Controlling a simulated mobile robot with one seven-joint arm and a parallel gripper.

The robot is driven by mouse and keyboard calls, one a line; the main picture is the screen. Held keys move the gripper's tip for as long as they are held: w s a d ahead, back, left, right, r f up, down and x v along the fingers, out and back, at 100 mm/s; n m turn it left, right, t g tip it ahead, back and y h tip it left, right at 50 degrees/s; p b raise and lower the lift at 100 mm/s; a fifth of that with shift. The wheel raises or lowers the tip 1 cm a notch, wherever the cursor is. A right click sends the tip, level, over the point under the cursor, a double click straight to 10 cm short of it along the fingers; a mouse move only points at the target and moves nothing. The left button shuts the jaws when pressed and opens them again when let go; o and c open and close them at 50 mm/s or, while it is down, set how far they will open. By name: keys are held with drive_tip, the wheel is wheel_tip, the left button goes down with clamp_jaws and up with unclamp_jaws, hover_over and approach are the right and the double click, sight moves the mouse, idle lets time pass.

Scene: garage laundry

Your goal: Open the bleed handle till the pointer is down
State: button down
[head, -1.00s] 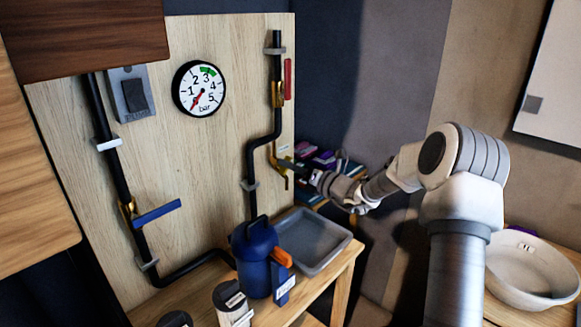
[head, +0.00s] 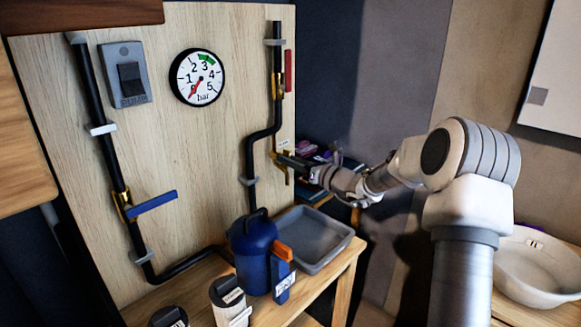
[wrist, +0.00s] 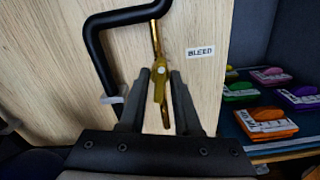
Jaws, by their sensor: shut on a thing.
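The brass bleed handle (wrist: 160,92) sits on a thin brass pipe beside the BLEED label (wrist: 201,51) in the wrist view. My gripper (wrist: 164,80) has its dark fingers on both sides of the handle and is shut on it. In the head view my gripper (head: 286,161) reaches in from the right to the board's right edge and covers most of the handle. The round gauge (head: 197,77) has a green band near 3, and its red pointer leans to the lower left, at the low end of the scale.
A blue lever (head: 153,202) is on the left black pipe, and a red lever (head: 288,70) stands upright on the right one. A blue jug (head: 252,250) and grey tray (head: 308,240) stand below. Colourful packs (wrist: 270,122) lie on a shelf to the right.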

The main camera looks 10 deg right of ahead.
drive_tip(key=shift+n+b, duration=0.3)
drive_tip(key=shift+n, duration=0.2)
drive_tip(key=c, duration=0.9)
unclamp_jaws()
drive_tip(key=p+v, duration=0.2)
drive_tip(key=v, duration=1.5)
drive_tip(key=shift+s+d, duration=0.15)
drive_tip(key=shift+s, duration=0.05)
